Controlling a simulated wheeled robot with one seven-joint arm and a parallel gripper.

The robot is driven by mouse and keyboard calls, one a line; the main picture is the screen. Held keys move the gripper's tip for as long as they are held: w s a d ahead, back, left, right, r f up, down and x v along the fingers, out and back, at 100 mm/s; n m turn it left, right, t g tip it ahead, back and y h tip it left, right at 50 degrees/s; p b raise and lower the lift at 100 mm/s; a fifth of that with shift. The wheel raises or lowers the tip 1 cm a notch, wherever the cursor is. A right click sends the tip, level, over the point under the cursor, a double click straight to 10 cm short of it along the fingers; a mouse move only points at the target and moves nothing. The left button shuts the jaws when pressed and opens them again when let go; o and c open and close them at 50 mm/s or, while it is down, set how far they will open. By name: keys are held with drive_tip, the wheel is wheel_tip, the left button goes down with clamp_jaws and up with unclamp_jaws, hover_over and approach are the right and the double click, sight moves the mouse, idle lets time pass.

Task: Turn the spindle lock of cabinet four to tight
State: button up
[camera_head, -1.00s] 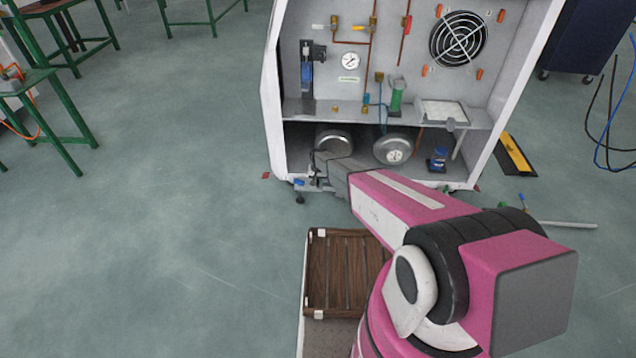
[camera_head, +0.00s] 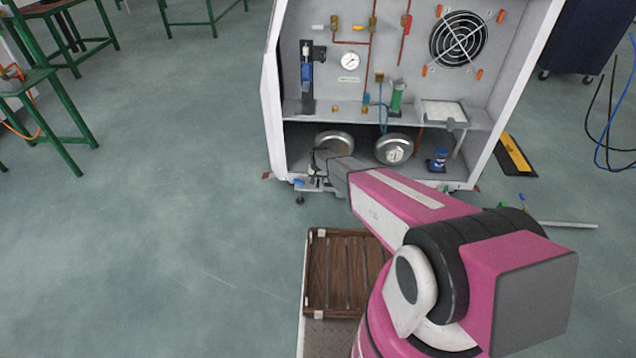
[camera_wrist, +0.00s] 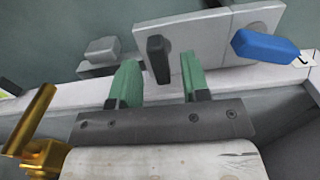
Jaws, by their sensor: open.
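The open white cabinet (camera_head: 482,110) stands ahead of me, with my arm reaching to its lower front left edge. In the wrist view, a dark upright lever (camera_wrist: 158,58) sits on a pale plate; it looks like the spindle lock, but no label confirms this. My gripper (camera_wrist: 160,75) has two green fingers, spread apart. The dark lever shows in the gap between the fingertips, and I see no clear contact. In the head view my gripper (camera_head: 316,174) is small, and the dark lever cannot be made out there.
A brass fitting (camera_wrist: 35,125) stands left of my gripper. Silver cylinders (camera_head: 394,148) lie on the cabinet's lower level. A slatted wooden crate (camera_head: 340,275) is below my arm.

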sight(318, 181)
wheel_tip(318, 181, up, 10)
idle(0.4)
drive_tip(key=shift+f, duration=0.1)
drive_tip(key=s+d+r, duration=0.7)
drive_tip(key=s+r, duration=0.3)
drive_tip(key=s, duration=0.1)
drive_tip(key=s+d+r, duration=0.8)
drive_tip(key=s+r, duration=0.1)
drive_tip(key=s, duration=0.3)
drive_tip(key=s+d+r, duration=0.8)
drive_tip(key=s+r, duration=0.2)
drive_tip(key=s, duration=0.1)
drive_tip(key=shift+s+d+r+n, duration=0.2)
drive_tip(key=shift+d+r+n, duration=0.05)
drive_tip(key=shift+r+n, duration=0.1)
